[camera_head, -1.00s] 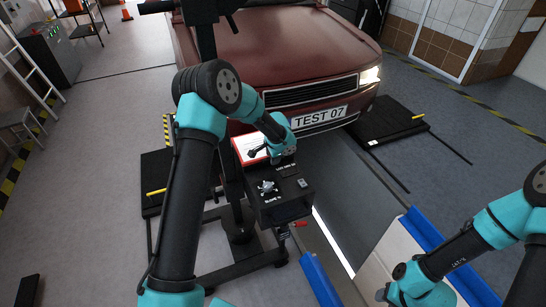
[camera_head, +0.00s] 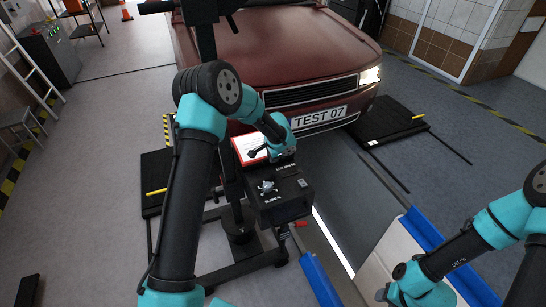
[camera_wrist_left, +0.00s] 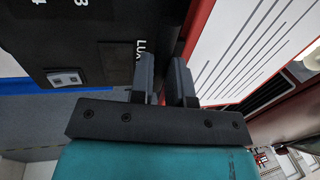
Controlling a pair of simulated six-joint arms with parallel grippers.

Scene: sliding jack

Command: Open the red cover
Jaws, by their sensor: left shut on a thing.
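The red cover (camera_head: 236,151) is at the back of a black box (camera_head: 270,207) on a stand, its white printed face showing. In the left wrist view the white lined face and red edge (camera_wrist_left: 203,28) of the cover fill the upper right. My left gripper (camera_head: 257,154) is at the cover beside the box top; its fingers (camera_wrist_left: 164,80) are shut on the cover's red edge in the wrist view. The exact contact is partly hidden between the fingers. My right gripper (camera_head: 381,294) is at the lower right, far from the box, too small to read.
A dark red car (camera_head: 280,50) stands close behind the box. A small red lever (camera_head: 300,224) sticks out below the box. A pit with blue edges (camera_head: 322,281) lies to the right. Open grey floor is at left.

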